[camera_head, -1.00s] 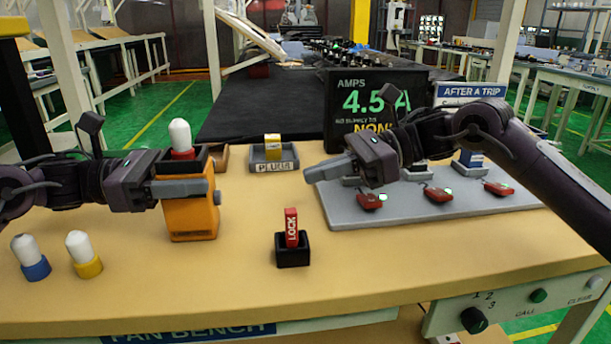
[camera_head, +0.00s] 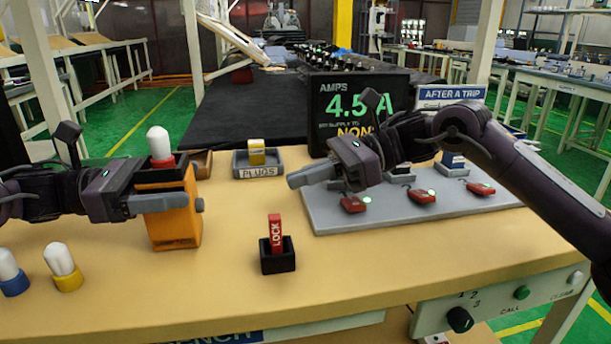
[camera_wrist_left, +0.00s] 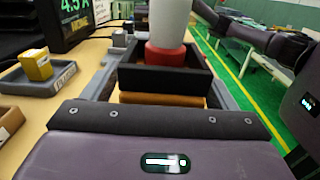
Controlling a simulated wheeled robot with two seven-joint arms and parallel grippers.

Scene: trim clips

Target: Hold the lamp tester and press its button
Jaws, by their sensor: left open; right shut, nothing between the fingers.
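The lamp tester appears to be the orange box (camera_head: 175,226) with a black open top, upright on the bench. A white lamp with a red base (camera_head: 159,145) stands in its top, and this lamp also shows in the left wrist view (camera_wrist_left: 166,56). My left gripper (camera_head: 180,204) is open, with its fingers on either side of the orange box. I cannot tell whether they touch it. I cannot make out a button on the box.
A black holder (camera_head: 278,262) with a red LOCK tag stands mid-bench. A grey PLUGS tray (camera_head: 240,166) lies behind it. Blue-based (camera_head: 12,283) and yellow-based (camera_head: 68,279) white lamps stand front left. The grey panel (camera_head: 330,218) bears red parts. A dark AMPS display (camera_head: 360,95) stands behind.

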